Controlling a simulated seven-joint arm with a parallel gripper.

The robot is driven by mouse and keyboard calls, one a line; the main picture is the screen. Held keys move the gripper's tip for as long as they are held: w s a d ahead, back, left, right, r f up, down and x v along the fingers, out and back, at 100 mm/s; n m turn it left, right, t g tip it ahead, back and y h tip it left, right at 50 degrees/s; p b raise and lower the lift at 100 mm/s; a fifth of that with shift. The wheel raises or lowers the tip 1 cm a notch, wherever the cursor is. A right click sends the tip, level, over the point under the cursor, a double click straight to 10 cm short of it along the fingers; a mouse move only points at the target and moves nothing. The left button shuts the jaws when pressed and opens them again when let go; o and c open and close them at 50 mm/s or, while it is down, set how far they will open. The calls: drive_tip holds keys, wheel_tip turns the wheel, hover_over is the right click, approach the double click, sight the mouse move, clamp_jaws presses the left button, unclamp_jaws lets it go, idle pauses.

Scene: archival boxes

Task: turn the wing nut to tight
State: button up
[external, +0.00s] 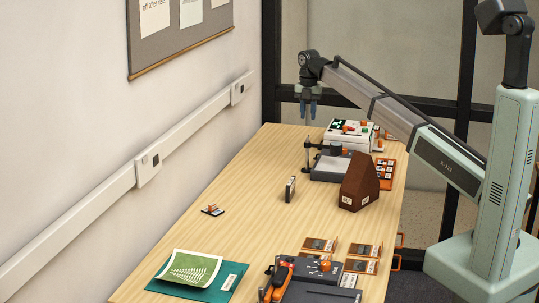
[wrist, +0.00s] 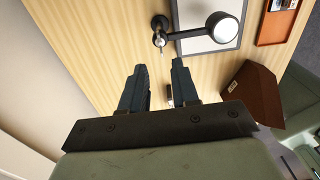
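My gripper (external: 307,115) hangs fingers-down above the far part of the table in the external view. In the wrist view its two dark fingers (wrist: 159,66) are apart with nothing between them. Beyond the fingertips stands a post with a side arm (wrist: 182,34) and a round pale head; a small metal piece (wrist: 160,40) at the post may be the wing nut, but its shape is too small to be sure. The post and arm stand (external: 308,156) also shows below my gripper in the external view. Whether the nut is tight cannot be told.
A dark brown sloped box (external: 359,182) stands right of the stand, also in the wrist view (wrist: 252,95). A small upright dark block (external: 290,189) stands nearer. An orange-and-grey device (external: 310,275) and green folder (external: 190,274) lie in front. The table's left-middle is mostly clear.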

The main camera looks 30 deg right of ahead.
sight(308, 139)
wheel_tip(308, 139, down, 8)
drive_tip(key=shift+f, duration=0.25)
drive_tip(key=shift+c, duration=0.3)
clamp_jaws()
